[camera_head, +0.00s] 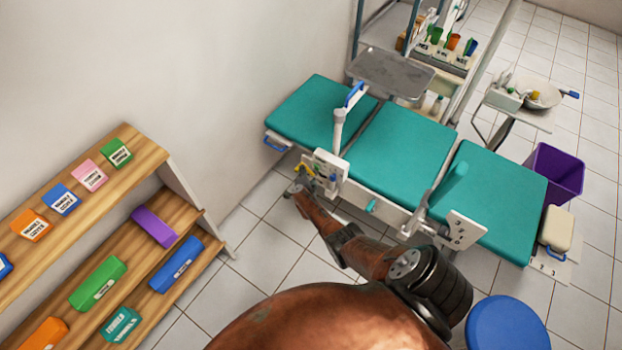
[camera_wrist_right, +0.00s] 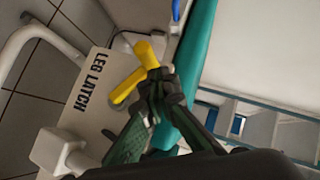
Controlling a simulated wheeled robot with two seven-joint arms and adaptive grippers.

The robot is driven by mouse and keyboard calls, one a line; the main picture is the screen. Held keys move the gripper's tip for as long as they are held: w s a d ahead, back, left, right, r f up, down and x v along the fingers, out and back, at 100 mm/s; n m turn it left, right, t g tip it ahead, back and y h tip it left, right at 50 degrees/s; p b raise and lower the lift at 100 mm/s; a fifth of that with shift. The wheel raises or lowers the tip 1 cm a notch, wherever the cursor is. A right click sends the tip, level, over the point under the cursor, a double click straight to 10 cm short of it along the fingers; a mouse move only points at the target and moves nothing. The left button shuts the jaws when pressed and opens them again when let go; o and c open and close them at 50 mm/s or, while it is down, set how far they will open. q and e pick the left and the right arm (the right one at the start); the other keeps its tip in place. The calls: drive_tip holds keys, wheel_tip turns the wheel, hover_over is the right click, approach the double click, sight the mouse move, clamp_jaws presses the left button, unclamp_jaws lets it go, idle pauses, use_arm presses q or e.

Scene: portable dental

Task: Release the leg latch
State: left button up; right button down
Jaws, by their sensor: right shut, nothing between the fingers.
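The leg latch is a yellow lever (camera_wrist_right: 137,75) beside a white plate (camera_wrist_right: 88,90) lettered "LEG LATCH" in the right wrist view. In the head view the yellow lever (camera_head: 306,169) shows small at the near left side of the teal dental chair (camera_head: 400,150). My right gripper (camera_wrist_right: 160,88) is shut and empty. Its fingertips overlap the right end of the lever in the right wrist view; I cannot tell whether they touch. In the head view my right gripper (camera_head: 299,188) is low beside the chair's left section, partly hidden. My left gripper is not in view.
A white bracket with a blue-topped upright lever (camera_head: 340,120) stands near the latch. A wooden shelf (camera_head: 170,205) with coloured boxes is at the left. A blue round stool (camera_head: 507,325) and a purple bin (camera_head: 555,172) are at the right. Tiled floor is open between shelf and chair.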

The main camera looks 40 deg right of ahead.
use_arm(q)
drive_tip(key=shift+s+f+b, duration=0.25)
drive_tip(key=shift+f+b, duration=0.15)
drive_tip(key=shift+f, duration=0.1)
use_arm(e)
drive_tip(key=shift+w+a+f, duration=0.15)
drive_tip(key=shift+w+f, duration=0.2)
drive_tip(key=shift+w, duration=0.3)
drive_tip(key=shift+w+a, duration=0.1)
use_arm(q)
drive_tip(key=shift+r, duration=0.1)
use_arm(e)
drive_tip(key=shift+r, duration=0.15)
